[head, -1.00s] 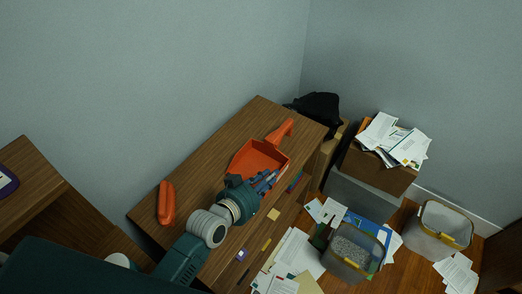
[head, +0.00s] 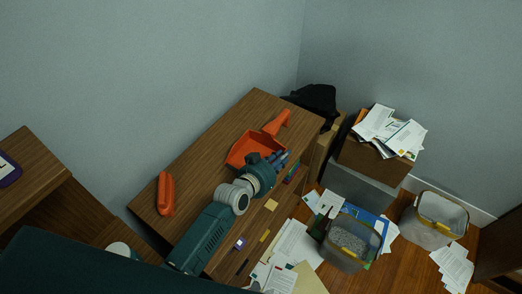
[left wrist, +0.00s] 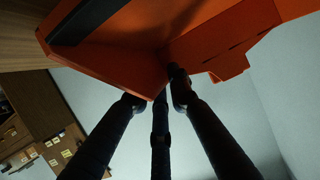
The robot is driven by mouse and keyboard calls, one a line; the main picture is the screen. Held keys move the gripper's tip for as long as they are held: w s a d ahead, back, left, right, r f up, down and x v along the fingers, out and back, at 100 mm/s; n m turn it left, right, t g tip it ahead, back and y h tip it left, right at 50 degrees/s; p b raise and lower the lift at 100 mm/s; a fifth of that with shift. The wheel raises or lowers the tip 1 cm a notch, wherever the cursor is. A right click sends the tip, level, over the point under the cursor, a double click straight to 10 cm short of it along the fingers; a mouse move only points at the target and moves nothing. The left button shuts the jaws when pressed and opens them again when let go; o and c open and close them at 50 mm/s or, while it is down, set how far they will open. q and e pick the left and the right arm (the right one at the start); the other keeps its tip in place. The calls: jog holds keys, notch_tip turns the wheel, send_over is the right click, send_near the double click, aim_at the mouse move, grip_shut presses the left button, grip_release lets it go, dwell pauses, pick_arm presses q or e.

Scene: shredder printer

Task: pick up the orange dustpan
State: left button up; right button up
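The orange dustpan (head: 243,147) lies on the wooden cabinet top, its handle (head: 278,122) towards the far right corner. My left gripper (head: 283,157) is at the near right side of the pan and covers part of it. In the left wrist view the dustpan (left wrist: 125,60) fills the upper part. The dark fingers of my left gripper (left wrist: 158,95) reach up to its edge with their tips apart. They look open, and I cannot tell whether any tip touches the pan. My right gripper is not in view.
An orange object (head: 166,193) lies on the left of the cabinet top (head: 197,150). Papers top a brown box (head: 365,155) at the right. Two bins (head: 350,245) (head: 436,220) and loose papers (head: 297,245) are on the floor. The wall stands behind the cabinet.

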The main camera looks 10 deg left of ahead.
pick_arm(q)
jog(key=c, duration=0.4)
jog(key=shift+r, duration=0.1)
grip_shut()
jog(key=shift+r, duration=0.55)
notch_tip(320, 180, up, 18)
jog(key=w+f+b, duration=0.2)
jog(key=f, duration=0.3)
jog(key=w+d+f+b, duration=0.1)
jog(key=w+f+b, duration=0.1)
jog(key=f, duration=0.4)
jog(key=w+d+f+b, duration=0.1)
jog(key=f+b, duration=0.1)
jog(key=f, duration=0.4)
jog(key=shift+w+d+f, duration=0.15)
jog(key=shift+w+d, duration=0.1)
jog(key=shift+w, duration=0.15)
jog(key=shift+f+b, duration=0.3)
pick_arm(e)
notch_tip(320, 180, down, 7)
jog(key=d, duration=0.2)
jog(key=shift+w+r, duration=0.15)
pick_arm(q)
jog(key=shift+f+b, duration=0.35)
jog(key=shift+f, duration=0.35)
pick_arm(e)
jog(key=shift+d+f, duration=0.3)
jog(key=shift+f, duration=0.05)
